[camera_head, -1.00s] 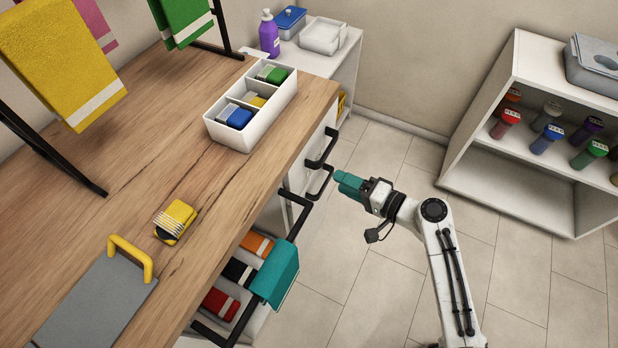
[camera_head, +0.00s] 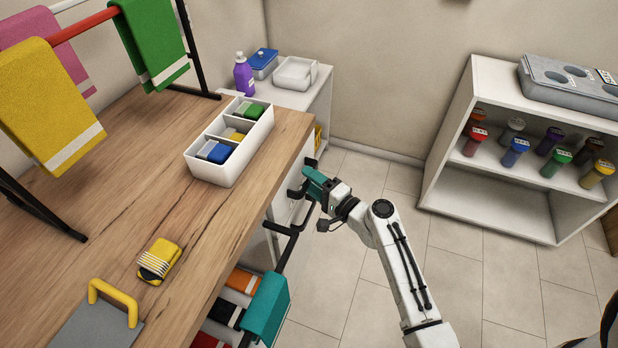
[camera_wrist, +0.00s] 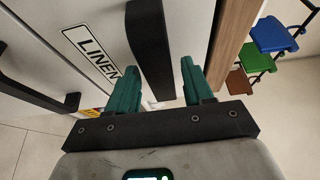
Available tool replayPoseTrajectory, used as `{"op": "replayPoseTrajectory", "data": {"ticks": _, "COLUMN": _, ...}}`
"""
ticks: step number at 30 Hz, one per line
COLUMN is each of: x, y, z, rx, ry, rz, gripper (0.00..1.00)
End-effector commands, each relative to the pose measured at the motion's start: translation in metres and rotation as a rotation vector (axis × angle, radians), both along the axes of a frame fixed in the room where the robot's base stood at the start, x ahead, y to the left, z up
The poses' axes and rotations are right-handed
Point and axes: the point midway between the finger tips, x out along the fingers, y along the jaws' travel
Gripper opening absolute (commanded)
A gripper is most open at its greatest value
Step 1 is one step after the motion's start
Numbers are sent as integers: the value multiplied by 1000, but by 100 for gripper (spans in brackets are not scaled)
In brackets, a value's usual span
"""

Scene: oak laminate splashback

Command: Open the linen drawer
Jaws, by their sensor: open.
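The linen drawer front (camera_wrist: 75,30) is white and carries a label reading "LINEN" in the wrist view. Its black bar handle (camera_wrist: 150,50) runs between my gripper's two teal fingers. My gripper (camera_wrist: 166,85) is open, with one finger on each side of the handle; I cannot tell whether either finger touches it. In the head view my gripper (camera_head: 312,178) is at the cabinet front, just below the worktop edge, and hides most of the handle. The drawer looks shut.
The wooden worktop (camera_head: 200,240) holds a white divided box (camera_head: 208,172). Open floor (camera_head: 365,285) lies to the right, before a white shelf (camera_head: 500,190).

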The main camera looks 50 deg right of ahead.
Motion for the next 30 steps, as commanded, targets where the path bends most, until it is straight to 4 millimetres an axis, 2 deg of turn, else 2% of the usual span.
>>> {"op": "replayPoseTrajectory", "data": {"ticks": 4, "x": 9, "y": 0, "z": 0, "rx": -1, "ry": 1, "rz": 1, "gripper": 51}}
{"op": "replayPoseTrajectory", "data": {"ticks": 13, "x": 10, "y": 0, "z": 0, "rx": -1, "ry": 1, "rz": 0, "gripper": 51}}
{"op": "replayPoseTrajectory", "data": {"ticks": 27, "x": 10, "y": 0, "z": 0, "rx": -1, "ry": 1, "rz": 0, "gripper": 6}}
{"op": "replayPoseTrajectory", "data": {"ticks": 30, "x": 10, "y": 0, "z": 0, "rx": -1, "ry": 1, "rz": 0, "gripper": 0}}
